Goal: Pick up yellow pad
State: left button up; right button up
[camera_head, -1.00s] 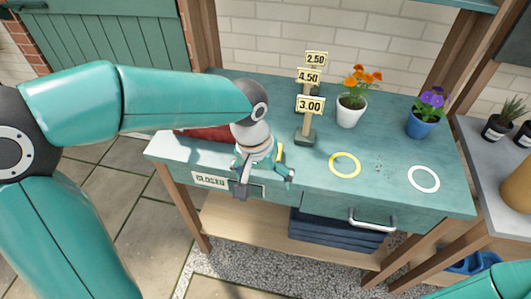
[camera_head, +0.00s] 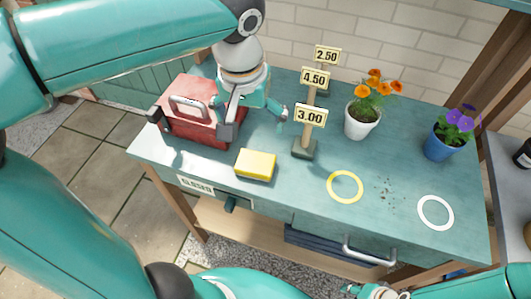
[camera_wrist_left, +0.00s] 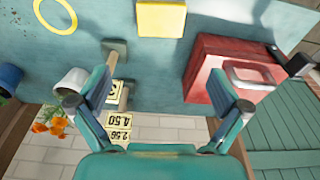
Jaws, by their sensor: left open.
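The yellow pad (camera_head: 256,165) lies flat near the front of the teal bench, in full view. It also shows at the top of the left wrist view (camera_wrist_left: 160,19). My left gripper (camera_head: 256,121) is open and empty, above the bench behind the pad, between the red toolbox and the price stand. In the left wrist view its fingers (camera_wrist_left: 165,72) are spread wide, apart from the pad. My right gripper (camera_head: 376,292) is partly in view at the bottom edge; its fingers are too small and cut off to judge.
A red toolbox (camera_head: 206,128) with a grey handle stands left of the pad. A price stand (camera_head: 305,148) stands to its right. An orange-flowered white pot (camera_head: 361,122) and a purple-flowered blue pot (camera_head: 440,146) stand further right. The yellow ring (camera_head: 345,201) and white ring (camera_head: 452,226) are empty.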

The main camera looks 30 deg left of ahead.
pick_arm(q)
jog(key=b, duration=0.1)
send_over(255, 161)
jog(key=f, duration=1.1)
jog(key=shift+s+d, duration=0.25)
notch_tip(255, 161, down, 4)
jog(key=shift+a+f, duration=0.15)
jog(key=shift+w+f, duration=0.15)
jog(key=shift+f, duration=0.4)
jog(key=c, duration=0.8)
jog(key=shift+r, duration=0.1)
notch_tip(255, 161, up, 20)
jog(key=shift+f+p, duration=0.1)
jog(key=shift+p, duration=0.9)
